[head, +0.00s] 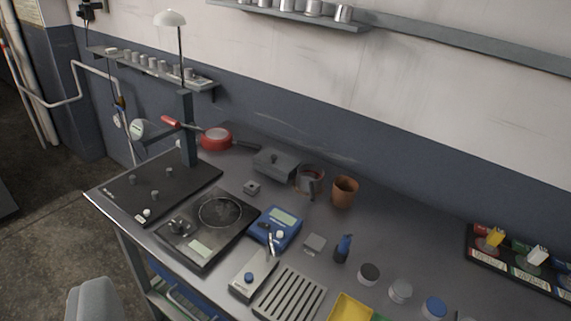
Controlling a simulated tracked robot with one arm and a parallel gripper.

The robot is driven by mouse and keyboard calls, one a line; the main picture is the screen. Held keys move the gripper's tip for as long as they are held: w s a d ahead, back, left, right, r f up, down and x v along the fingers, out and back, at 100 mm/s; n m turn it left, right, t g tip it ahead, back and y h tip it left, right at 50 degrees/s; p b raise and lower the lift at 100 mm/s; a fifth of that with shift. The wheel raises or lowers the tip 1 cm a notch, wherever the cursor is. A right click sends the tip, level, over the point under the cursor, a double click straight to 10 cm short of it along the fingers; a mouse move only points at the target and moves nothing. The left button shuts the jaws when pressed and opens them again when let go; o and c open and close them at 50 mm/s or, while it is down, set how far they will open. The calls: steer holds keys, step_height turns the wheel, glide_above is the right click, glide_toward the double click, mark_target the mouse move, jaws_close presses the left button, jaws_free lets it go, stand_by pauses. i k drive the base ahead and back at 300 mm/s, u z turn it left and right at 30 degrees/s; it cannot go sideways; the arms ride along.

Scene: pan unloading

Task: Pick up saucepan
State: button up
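A small red pan (215,137) stands at the back of the grey workbench (390,235), behind the dark column of a stand. Its dark handle (245,146) points right. A grey pot-like vessel (311,180) with a reddish-brown band stands nearer the middle back, beside a brown cup (344,192). I cannot tell for sure which is the saucepan; the red one looks most like a pan. My gripper is not in view.
A dark stand plate (160,190) and a hotplate-like device (208,230) fill the bench's left end. A blue meter (275,228), a slatted grey block (290,295) and several small jars stand in front. A black rack (520,262) is at right. Wall shelves hang above.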

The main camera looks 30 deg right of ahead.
mark_target(309, 177)
steer(key=z, duration=0.35)
steer(key=i, duration=1.25)
steer(key=z, duration=0.6)
